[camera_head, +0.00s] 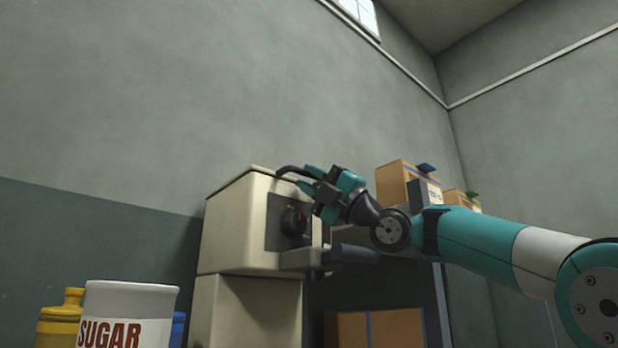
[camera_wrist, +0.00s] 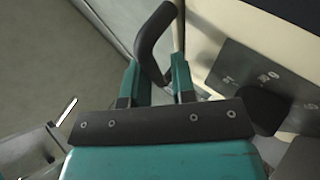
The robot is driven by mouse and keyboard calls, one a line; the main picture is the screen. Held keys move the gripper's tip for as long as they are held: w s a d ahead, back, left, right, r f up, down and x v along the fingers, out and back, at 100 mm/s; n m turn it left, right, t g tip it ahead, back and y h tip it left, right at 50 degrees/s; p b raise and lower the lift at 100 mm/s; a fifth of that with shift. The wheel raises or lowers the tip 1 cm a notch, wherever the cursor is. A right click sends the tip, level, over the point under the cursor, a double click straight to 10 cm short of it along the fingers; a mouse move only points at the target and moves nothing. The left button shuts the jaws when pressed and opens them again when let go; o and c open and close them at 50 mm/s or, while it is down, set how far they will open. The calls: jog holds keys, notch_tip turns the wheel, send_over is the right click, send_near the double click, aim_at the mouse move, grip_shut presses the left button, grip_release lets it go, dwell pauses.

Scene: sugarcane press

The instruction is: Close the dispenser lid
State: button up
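The dispenser is a cream, boxy machine (camera_head: 235,235) left of centre in the head view, with a dark front panel and a black knob (camera_head: 293,220). A black curved handle (camera_head: 288,169) sticks out at its top edge. My gripper (camera_head: 308,179) is at this handle, in front of the machine's upper right. In the wrist view, the two teal fingers (camera_wrist: 156,62) stand apart, and the bent black handle (camera_wrist: 150,38) reaches down between them. A gap seems to show beside the handle. I cannot tell whether a finger touches it, nor how far the lid stands open.
A white sugar canister (camera_head: 130,300) and a yellow bottle (camera_head: 60,318) stand at the lower left. Cardboard boxes (camera_head: 395,183) sit on a shelf behind my arm, and more boxes (camera_head: 375,330) lie below. The wall above the machine is clear.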

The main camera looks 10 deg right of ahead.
jog(key=b+v, duration=0.1)
jog(key=v, duration=0.5)
jog(key=shift+s+d+f, duration=0.15)
jog(key=shift+s+d, duration=0.05)
jog(key=shift+d, duration=0.1)
